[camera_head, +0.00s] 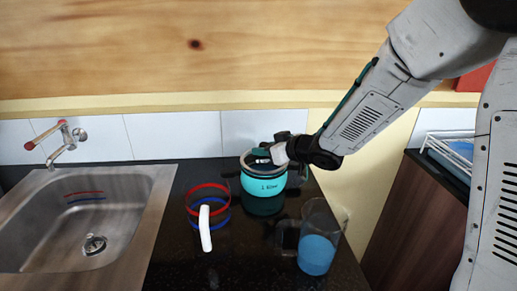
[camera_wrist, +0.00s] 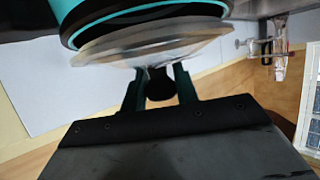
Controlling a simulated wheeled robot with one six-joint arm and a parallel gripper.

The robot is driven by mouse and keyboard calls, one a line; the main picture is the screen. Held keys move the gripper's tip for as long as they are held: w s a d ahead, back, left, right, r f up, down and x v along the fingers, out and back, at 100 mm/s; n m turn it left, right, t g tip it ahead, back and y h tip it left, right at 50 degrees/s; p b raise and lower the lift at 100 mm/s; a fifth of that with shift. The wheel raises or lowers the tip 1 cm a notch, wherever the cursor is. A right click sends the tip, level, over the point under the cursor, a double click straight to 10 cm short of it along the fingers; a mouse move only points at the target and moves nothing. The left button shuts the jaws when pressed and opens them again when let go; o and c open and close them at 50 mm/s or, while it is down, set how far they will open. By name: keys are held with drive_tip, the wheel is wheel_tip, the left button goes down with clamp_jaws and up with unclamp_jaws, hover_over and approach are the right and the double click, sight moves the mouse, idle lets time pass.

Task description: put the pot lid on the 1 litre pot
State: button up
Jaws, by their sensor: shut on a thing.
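The turquoise 1 litre pot (camera_head: 263,186) stands upright on the dark counter, its label facing me. The glass pot lid (camera_head: 252,159) is at the pot's mouth, close above or on the rim; I cannot tell if it is fully seated. In the wrist view, which is upside down, the lid (camera_wrist: 150,45) lies right against the dark rim of the pot (camera_wrist: 97,10). My gripper (camera_head: 271,153) reaches in from the right. In the wrist view my gripper (camera_wrist: 160,78) is shut on the lid's dark knob (camera_wrist: 160,86). My gripper hides part of the lid in the head view.
Left of the pot are a red ring (camera_head: 207,185), a blue ring (camera_head: 192,222) and a white handle-like piece (camera_head: 205,229). A clear jug with blue in it (camera_head: 316,254) stands at the front right. A sink (camera_head: 75,232) is at the left; the tiled wall (camera_head: 175,137) is behind.

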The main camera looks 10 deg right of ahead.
drive_tip(key=shift+f, duration=0.55)
drive_tip(key=o, duration=1.1)
drive_tip(key=shift+o, duration=0.2)
